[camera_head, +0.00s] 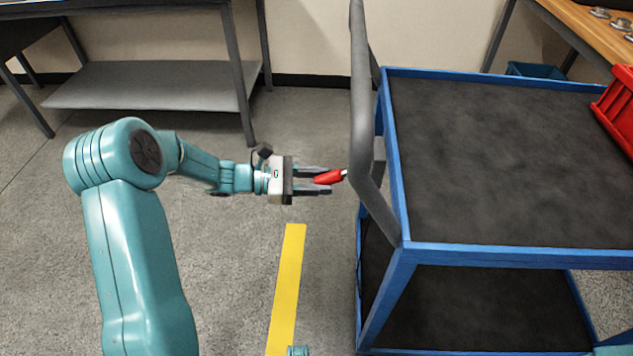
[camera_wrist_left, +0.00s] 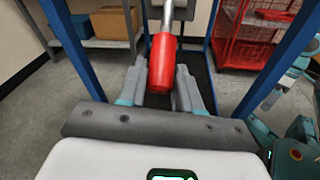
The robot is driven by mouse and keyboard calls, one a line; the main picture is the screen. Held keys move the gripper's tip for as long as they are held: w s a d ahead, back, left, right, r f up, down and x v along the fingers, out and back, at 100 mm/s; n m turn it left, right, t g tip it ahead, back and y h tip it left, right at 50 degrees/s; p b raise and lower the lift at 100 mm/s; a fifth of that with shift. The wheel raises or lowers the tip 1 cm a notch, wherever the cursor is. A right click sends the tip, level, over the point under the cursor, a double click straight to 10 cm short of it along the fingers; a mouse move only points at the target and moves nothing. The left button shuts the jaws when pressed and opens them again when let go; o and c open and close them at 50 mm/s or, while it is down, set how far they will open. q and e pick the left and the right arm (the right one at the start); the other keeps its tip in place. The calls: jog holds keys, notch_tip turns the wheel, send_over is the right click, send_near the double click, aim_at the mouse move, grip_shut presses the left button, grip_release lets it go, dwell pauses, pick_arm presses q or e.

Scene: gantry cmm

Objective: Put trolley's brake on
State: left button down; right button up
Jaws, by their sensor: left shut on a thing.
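The trolley (camera_head: 510,256) has a blue frame, dark shelves and a grey push handle (camera_head: 362,100) on its left side. Its brake lever has a red grip (camera_head: 329,177) on a short metal rod beside the handle. My left gripper (camera_head: 325,180) has its fingers on either side of the red grip and is shut on it. In the left wrist view the red grip (camera_wrist_left: 162,65) lies between the two fingers, with its rod running away toward the trolley. The rod's far end is partly hidden behind the handle in the head view.
A red crate (camera_head: 615,110) stands on the trolley's top shelf at the right. A grey-shelved bench (camera_head: 150,86) is at the back left and a wooden table (camera_head: 590,30) at the back right. A yellow floor line (camera_head: 287,285) crosses clear floor left of the trolley.

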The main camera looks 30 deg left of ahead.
pick_arm(q)
jog(key=shift+d+f, duration=0.1)
jog(key=shift+f, duration=0.1)
jog(key=c, duration=0.9)
grip_release()
jog(key=shift+o, duration=0.2)
jog(key=shift+w+f, duration=0.1)
jog(key=shift+w, duration=0.05)
jog(key=p+v, duration=0.2)
jog(key=v, duration=1.4)
jog(key=shift+r+p, duration=0.25)
jog(key=shift+p, duration=0.15)
